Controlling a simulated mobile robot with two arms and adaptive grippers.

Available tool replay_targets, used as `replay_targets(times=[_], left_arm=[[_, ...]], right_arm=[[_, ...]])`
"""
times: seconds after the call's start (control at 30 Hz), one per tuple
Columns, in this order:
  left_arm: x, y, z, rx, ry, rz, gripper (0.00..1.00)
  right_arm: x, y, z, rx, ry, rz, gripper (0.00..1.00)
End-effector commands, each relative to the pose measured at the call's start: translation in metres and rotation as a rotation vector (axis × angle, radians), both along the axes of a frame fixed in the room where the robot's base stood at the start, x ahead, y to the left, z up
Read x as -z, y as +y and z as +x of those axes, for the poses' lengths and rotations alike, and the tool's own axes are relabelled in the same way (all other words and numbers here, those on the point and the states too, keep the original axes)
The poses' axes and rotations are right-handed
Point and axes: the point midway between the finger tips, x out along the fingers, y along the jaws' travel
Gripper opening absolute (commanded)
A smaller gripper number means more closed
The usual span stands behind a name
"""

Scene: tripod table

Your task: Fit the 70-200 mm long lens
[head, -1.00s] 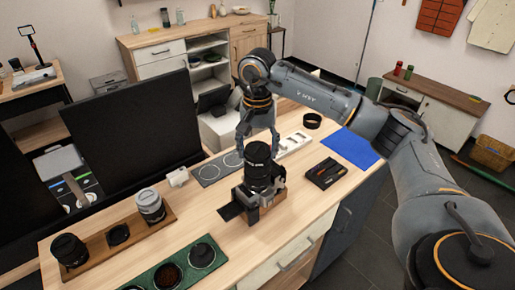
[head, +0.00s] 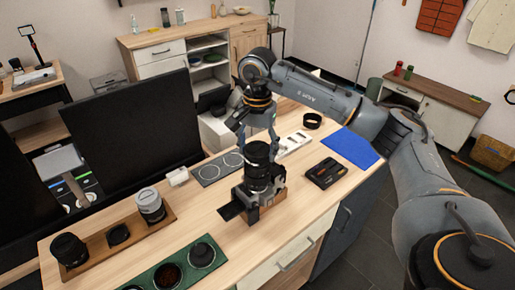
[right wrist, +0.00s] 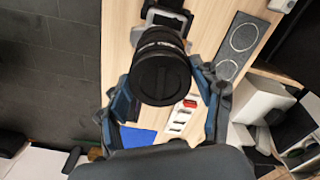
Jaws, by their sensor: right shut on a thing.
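A long black lens (head: 258,172) stands upright on the camera body (head: 251,196), which rests in a wooden cradle on the workbench. The lens's lower end meets the camera; I cannot tell whether it is locked. My right gripper (head: 258,142) comes down from above and is shut on the upper part of the lens. In the right wrist view the lens (right wrist: 160,75) shows its dark capped front end between the fingers (right wrist: 168,98), and it hides most of the camera (right wrist: 166,17). My left gripper is not in view.
A wooden tray (head: 92,245) at the left holds a black lens (head: 68,250) and a silver-white lens (head: 151,205). A green tray (head: 177,262) with round items lies in front.

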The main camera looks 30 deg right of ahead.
Motion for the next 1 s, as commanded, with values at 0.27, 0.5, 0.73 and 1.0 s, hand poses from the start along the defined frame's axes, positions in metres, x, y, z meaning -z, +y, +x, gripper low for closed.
replay_targets(times=[0.27,0.5,0.73,1.0], left_arm=[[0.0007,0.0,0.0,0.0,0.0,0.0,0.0],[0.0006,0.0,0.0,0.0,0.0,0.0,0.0],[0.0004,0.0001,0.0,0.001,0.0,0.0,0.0],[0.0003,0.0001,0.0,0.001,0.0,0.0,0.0]], right_arm=[[0.0054,0.0019,-0.0025,0.149,0.013,0.0,0.3],[0.0053,0.0021,-0.0024,0.169,0.013,0.001,0.3],[0.0035,0.0013,-0.0015,0.167,0.008,0.0,0.92],[0.0032,0.0006,-0.0011,0.168,0.006,0.0,1.0]])
